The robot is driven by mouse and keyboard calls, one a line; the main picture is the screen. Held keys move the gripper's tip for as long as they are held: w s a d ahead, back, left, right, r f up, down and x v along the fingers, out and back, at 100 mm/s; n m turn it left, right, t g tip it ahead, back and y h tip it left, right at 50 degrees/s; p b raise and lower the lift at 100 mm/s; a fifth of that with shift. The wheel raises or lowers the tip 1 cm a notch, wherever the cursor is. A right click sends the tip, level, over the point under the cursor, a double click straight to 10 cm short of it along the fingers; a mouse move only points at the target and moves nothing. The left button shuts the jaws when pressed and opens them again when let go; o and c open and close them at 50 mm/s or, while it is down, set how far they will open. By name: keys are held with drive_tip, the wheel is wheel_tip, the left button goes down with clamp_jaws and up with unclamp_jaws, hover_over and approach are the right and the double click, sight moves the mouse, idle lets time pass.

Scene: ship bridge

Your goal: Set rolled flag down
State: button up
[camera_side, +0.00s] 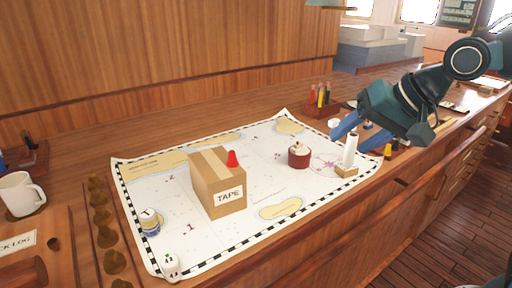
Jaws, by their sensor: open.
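My gripper (357,138) is at the right end of the chart, with blue fingers pointing down and left. It is open, and its fingers are spread around or just behind a white upright roll (350,148). The roll stands on a small wooden block (346,171) near the chart's right edge. It may be the rolled flag, but I cannot tell for sure. I cannot tell whether the fingers touch it. No flag pattern shows on it.
The chart (262,150) lies on the wooden counter. A mug (18,194) stands left.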

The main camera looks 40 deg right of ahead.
drive_tip(key=s+d+f+n+g+h, duration=0.1)
drive_tip(key=s+d+n, duration=0.2)
drive_tip(key=s, duration=0.4)
drive_tip(key=s+d+f+n+h, duration=0.1)
drive_tip(key=s+d+f+n, duration=0.1)
drive_tip(key=s, duration=0.5)
drive_tip(key=shift+s+d+f+n+g, duration=0.3)
drive_tip(key=shift+d+n+g, duration=0.1)
drive_tip(key=shift+d+n, duration=0.45)
